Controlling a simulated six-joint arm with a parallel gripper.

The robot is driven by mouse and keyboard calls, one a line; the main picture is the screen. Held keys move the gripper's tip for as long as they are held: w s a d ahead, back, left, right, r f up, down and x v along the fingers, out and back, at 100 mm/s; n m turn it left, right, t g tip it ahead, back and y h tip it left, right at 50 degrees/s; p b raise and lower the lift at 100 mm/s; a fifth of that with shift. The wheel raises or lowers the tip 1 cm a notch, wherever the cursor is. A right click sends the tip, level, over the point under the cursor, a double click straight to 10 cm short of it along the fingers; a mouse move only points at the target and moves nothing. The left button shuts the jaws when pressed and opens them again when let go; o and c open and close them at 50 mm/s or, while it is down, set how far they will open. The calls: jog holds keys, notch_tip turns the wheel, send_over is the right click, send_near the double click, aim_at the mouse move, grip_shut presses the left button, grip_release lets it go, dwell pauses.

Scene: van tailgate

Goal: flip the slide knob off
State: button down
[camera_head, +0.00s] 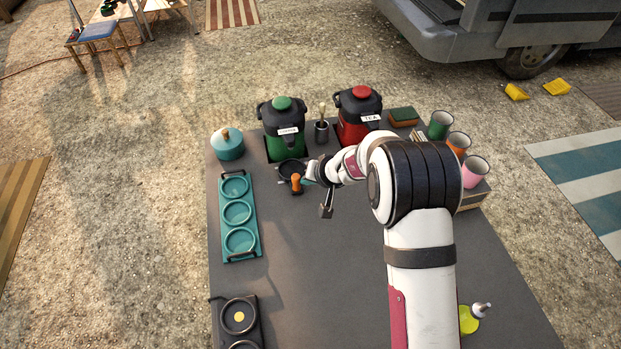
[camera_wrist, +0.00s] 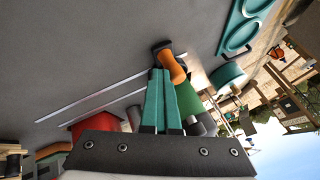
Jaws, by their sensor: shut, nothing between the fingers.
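An orange knob (camera_head: 296,182) stands in front of the green dispenser (camera_head: 287,138), by a dark round tray (camera_head: 290,168) at its foot. I take it to be the slide knob; its exact setting cannot be told. In the wrist view the orange knob (camera_wrist: 172,66) is at the fingertips, with a dark part behind it. My gripper (camera_head: 306,180) is just right of the knob, its teal fingers shut and empty. In the wrist view the closed gripper (camera_wrist: 161,74) overlaps the knob's edge; whether it touches cannot be told.
A red dispenser (camera_head: 358,118) labelled TEA stands to the right, with a utensil pot (camera_head: 321,130) between the dispensers. A teal pot (camera_head: 228,144) and a teal ring tray (camera_head: 238,214) are on the left. Cups (camera_head: 459,143) stand at right. The tabletop's middle (camera_head: 300,270) is clear.

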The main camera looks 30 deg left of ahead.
jog(key=d, duration=0.1)
jog(key=w+d, duration=0.1)
jog(key=d, duration=0.1)
jog(key=shift+d, duration=0.2)
jog(key=v, duration=1)
jog(key=shift+d, duration=0.2)
jog(key=shift+w+r, duration=0.1)
jog(key=shift+w, duration=0.05)
